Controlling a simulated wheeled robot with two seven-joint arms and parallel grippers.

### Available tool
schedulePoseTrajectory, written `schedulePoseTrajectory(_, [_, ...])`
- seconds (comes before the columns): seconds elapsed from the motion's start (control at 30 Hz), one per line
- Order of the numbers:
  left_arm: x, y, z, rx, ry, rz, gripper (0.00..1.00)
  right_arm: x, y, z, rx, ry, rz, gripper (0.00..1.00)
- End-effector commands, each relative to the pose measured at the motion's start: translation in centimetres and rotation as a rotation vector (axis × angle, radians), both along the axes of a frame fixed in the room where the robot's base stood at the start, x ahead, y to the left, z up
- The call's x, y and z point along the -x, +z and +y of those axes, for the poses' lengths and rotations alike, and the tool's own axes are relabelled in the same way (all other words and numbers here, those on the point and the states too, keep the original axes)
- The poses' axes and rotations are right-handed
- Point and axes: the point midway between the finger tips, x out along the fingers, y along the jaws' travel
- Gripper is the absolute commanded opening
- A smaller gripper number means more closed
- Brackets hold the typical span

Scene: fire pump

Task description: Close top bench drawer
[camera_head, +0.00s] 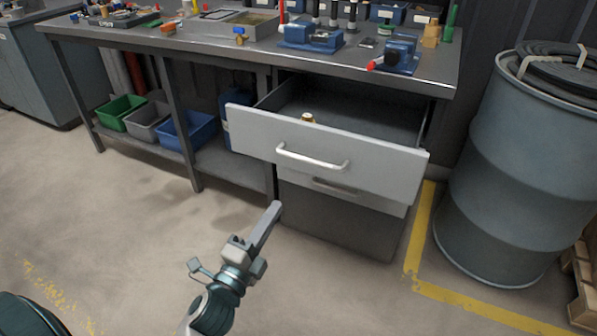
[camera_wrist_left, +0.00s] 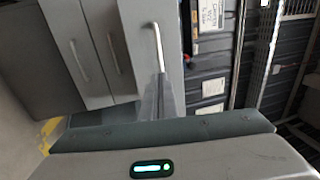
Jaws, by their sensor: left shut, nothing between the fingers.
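The top bench drawer (camera_head: 375,154) stands pulled out from the grey workbench (camera_head: 350,64), its light front facing me. Its bar handle (camera_head: 312,160) is silver, and a small brass-coloured item (camera_head: 308,117) shows inside. A lower drawer (camera_head: 380,199) with its own handle sits beneath, set further back. My left gripper (camera_head: 276,208) is shut and empty, pointing up towards the drawer from below and in front in the head view. In the left wrist view the shut fingers (camera_wrist_left: 155,98) point at a drawer handle (camera_wrist_left: 158,48); I cannot tell whether they touch. My right gripper is in neither view.
A blue-grey drum (camera_head: 500,170) with coiled hose stands right of the bench, near a yellow floor line (camera_head: 420,230). Green, grey and blue bins (camera_head: 187,130) sit on the bench's lower shelf. Tools and blue vices (camera_head: 398,55) crowd the top. The floor before the drawer is clear.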

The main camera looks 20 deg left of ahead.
Motion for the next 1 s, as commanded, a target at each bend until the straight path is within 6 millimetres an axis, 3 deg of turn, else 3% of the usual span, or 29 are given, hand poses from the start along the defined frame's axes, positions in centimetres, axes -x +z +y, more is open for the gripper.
schedulePoseTrajectory(0.27, [-2.8, 0.7, -0.1, -0.001, 0.000, -0.003, 0.00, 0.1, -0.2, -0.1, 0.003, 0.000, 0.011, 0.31])
schedulePoseTrajectory(0.8, [-11.0, 2.1, -0.4, -0.001, 0.000, -0.002, 0.00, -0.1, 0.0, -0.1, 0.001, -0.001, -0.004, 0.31])
schedulePoseTrajectory(1.0, [-12.7, 2.4, -0.5, 0.000, 0.000, 0.000, 0.00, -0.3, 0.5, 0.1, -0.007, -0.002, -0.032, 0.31])
